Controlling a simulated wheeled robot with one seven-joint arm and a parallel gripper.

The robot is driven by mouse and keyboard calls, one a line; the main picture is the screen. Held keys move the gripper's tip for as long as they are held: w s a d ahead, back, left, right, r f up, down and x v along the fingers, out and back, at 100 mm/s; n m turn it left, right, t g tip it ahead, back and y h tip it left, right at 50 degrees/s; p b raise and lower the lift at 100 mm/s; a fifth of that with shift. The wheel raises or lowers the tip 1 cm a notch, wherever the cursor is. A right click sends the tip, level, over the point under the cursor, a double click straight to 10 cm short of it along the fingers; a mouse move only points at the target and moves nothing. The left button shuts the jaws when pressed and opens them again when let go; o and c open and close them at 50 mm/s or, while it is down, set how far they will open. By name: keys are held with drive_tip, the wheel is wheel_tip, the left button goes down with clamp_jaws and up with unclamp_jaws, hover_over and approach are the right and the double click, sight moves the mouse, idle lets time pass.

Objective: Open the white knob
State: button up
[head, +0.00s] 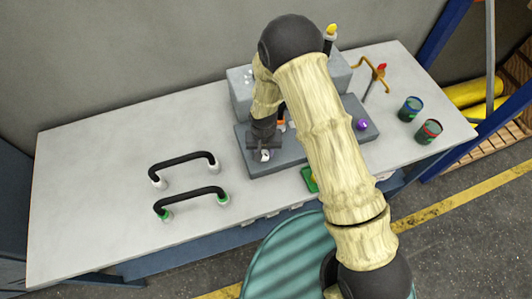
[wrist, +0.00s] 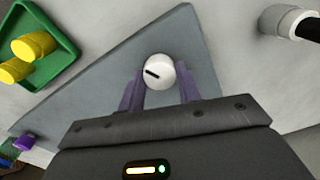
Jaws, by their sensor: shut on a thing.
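The white knob (wrist: 158,71) is round, with a short black mark on its face. It sits on a grey plate (wrist: 105,70) and shows in the wrist view between my two fingers. My gripper (wrist: 160,84) is shut on it, with one purple-grey finger on each side. In the head view my gripper (head: 264,150) points down over the left part of the grey base, and a small piece of the white knob (head: 265,156) shows under it. My arm hides part of the base and the grey box.
Two black handles, one with white ends (head: 185,164) and one with green ends (head: 190,198), lie left of the base. A green tray (wrist: 68,42) holds yellow pieces. A purple knob (head: 361,124), a red valve (head: 380,68) and two cans (head: 410,108) stand right.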

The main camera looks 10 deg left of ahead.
sight(264, 153)
drive_tip(key=shift+w+n+b, duration=0.1)
drive_tip(key=shift+n+b, duration=0.4)
drive_tip(key=shift+n, duration=0.7)
drive_tip(key=o, duration=1)
drive_tip(key=shift+d, duration=0.1)
drive_tip(key=shift+r, duration=0.1)
wheel_tip(264, 153, up, 17)
drive_tip(key=b, duration=0.4)
